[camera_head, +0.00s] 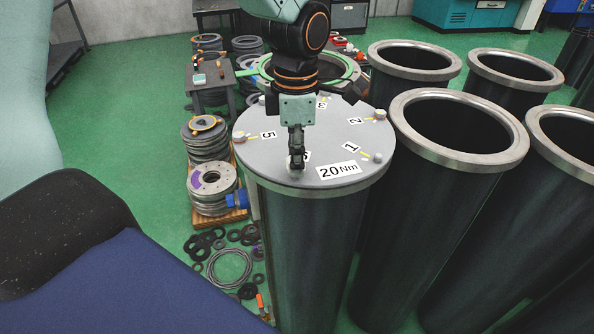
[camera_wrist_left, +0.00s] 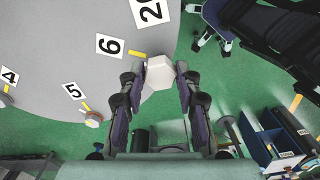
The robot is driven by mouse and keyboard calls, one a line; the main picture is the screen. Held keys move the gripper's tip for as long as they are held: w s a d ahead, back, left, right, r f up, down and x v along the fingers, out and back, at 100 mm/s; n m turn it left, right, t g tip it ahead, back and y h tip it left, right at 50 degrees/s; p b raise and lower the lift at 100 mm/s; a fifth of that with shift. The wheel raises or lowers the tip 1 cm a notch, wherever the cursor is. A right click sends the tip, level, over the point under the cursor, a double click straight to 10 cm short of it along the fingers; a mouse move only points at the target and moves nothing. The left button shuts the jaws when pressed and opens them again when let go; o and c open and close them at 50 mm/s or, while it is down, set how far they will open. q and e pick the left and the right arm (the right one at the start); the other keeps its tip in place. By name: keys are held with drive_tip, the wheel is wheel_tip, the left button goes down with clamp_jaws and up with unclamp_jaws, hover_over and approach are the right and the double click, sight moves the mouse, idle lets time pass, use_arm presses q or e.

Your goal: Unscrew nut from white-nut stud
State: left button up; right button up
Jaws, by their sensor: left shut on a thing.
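A grey round lid (camera_head: 330,130) with numbered labels and a "20 Nm" label closes the top of a dark flanged cylinder (camera_head: 310,240). My left gripper (camera_head: 297,163) reaches down onto the lid's near edge and mostly hides what is there in the head view. In the left wrist view a white hexagonal nut (camera_wrist_left: 160,72) sits between the fingertips of my left gripper (camera_wrist_left: 158,80), beside the label 6 (camera_wrist_left: 110,46). The gripper is shut on this nut. The nut looks to be at the lid's rim; the stud under it is hidden. My right gripper is not seen.
Other nuts stand near the rim by label 5 (camera_head: 267,135), label 2 (camera_head: 356,120) and label 1 (camera_head: 350,147). Open flanged cylinders (camera_head: 458,130) crowd the right side. Stacked rings (camera_head: 212,188) stand at left, with loose rings on the green floor.

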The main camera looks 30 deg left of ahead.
use_arm(q)
drive_tip(key=shift+r, duration=0.6)
drive_tip(key=shift+r, duration=1.4)
drive_tip(key=shift+f, duration=0.1)
